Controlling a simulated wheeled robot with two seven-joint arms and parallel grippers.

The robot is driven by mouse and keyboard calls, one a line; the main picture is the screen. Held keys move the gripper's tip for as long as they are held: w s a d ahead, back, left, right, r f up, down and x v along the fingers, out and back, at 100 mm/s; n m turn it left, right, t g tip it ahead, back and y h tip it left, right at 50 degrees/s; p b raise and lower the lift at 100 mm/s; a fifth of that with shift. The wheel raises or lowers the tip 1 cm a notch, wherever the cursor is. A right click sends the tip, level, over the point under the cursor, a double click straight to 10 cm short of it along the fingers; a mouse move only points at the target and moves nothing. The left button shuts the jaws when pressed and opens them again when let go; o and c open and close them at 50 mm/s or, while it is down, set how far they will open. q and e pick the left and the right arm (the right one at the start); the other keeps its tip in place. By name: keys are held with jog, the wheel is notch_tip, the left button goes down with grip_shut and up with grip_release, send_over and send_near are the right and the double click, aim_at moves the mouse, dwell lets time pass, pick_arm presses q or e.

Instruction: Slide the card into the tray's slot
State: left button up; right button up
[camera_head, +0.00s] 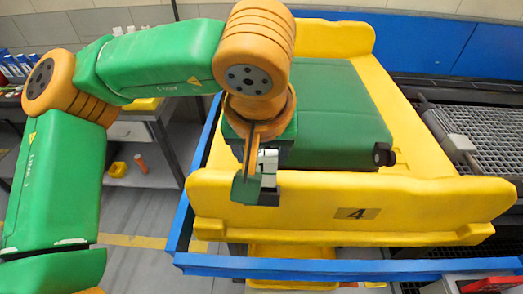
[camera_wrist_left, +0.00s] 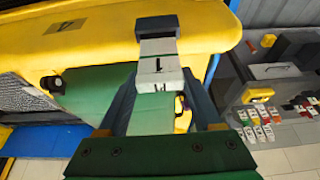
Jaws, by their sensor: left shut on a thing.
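The yellow tray (camera_head: 437,207) has a green floor (camera_head: 338,100) and a "4" label on its front wall. A small dark holder (camera_head: 269,199) sits at the front wall; it also shows at the yellow rim in the left wrist view (camera_wrist_left: 157,26). My left gripper (camera_head: 262,165) points down just above the holder. It is shut on a white card (camera_wrist_left: 160,66) with a black mark, between its fingertips in the left wrist view. The card's far end lines up with the holder. I cannot tell whether it is inside the slot. My right gripper is not in view.
A blue rail (camera_head: 330,267) runs along the front and left of the tray. A dark knob (camera_head: 383,154) stands at the right of the green floor. A grey shelf (camera_head: 133,150) with small items is at the left. A metal grating (camera_head: 478,130) lies at the right.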

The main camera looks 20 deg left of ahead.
aim_at(260, 162)
pick_arm(q)
jog(key=shift+f+b, duration=2.3)
jog(key=shift+f, duration=0.3)
jog(key=o, duration=1.4)
jog(key=shift+r, duration=0.1)
jog(key=v, duration=0.6)
jog(key=shift+d+r, duration=0.1)
jog(key=shift+r, duration=0.15)
jog(key=shift+s+r, duration=0.25)
jog(key=shift+r, duration=0.05)
jog(key=shift+w+f, duration=0.1)
